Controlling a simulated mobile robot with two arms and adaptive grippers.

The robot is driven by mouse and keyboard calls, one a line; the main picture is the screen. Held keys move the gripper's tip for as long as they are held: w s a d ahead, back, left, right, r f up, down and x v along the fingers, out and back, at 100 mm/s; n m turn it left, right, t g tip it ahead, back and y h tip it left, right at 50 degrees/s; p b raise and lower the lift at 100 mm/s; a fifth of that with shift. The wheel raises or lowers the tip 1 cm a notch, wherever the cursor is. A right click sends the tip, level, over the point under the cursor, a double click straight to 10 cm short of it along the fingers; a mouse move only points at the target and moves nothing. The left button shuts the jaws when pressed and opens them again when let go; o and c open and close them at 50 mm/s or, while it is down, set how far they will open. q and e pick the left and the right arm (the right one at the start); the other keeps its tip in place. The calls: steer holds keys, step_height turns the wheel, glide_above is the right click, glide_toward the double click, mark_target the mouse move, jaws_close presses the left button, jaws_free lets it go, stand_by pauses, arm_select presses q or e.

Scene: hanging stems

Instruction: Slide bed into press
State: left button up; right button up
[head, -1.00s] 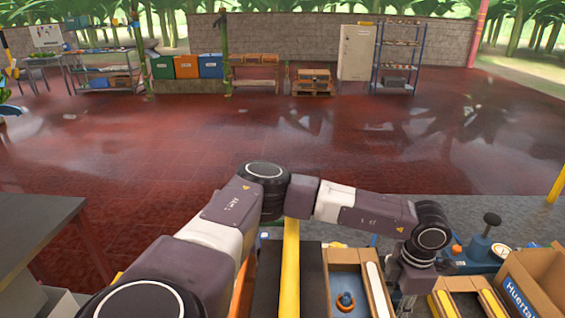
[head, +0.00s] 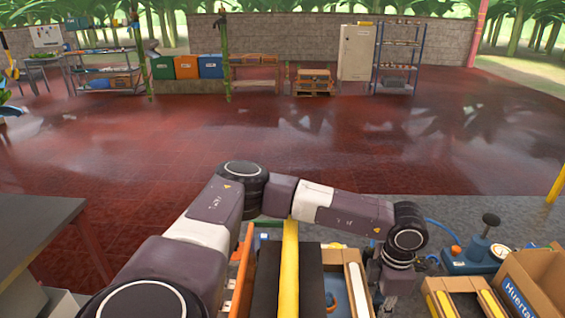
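A blue device with a black knob (head: 480,258), which looks like the press, stands on the grey surface at the right. I cannot tell which part is its bed. My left arm reaches across from the left. My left gripper (head: 387,298) points down at the bottom edge, left of the blue device and apart from it. Its fingertips are not clear, so I cannot see whether it is open or holds anything. My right gripper is not in view.
A wooden-edged blue tray (head: 333,285) with a blue item lies left of my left gripper. Wooden trays with yellow bars (head: 462,285) and a cardboard box (head: 535,285) lie to the right. The red floor beyond is clear.

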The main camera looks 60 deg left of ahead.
mark_target(341, 306)
arm_select(q)
steer(key=shift+s+a, duration=0.7)
steer(key=shift+s, duration=0.15)
steer(key=shift+s+a, duration=0.65)
steer(key=shift+s, duration=0.2)
steer(key=shift+s+a, duration=0.75)
steer(key=shift+s, duration=0.2)
steer(key=shift+s+a, duration=0.7)
steer(key=shift+s, duration=0.2)
steer(key=o, duration=2.2)
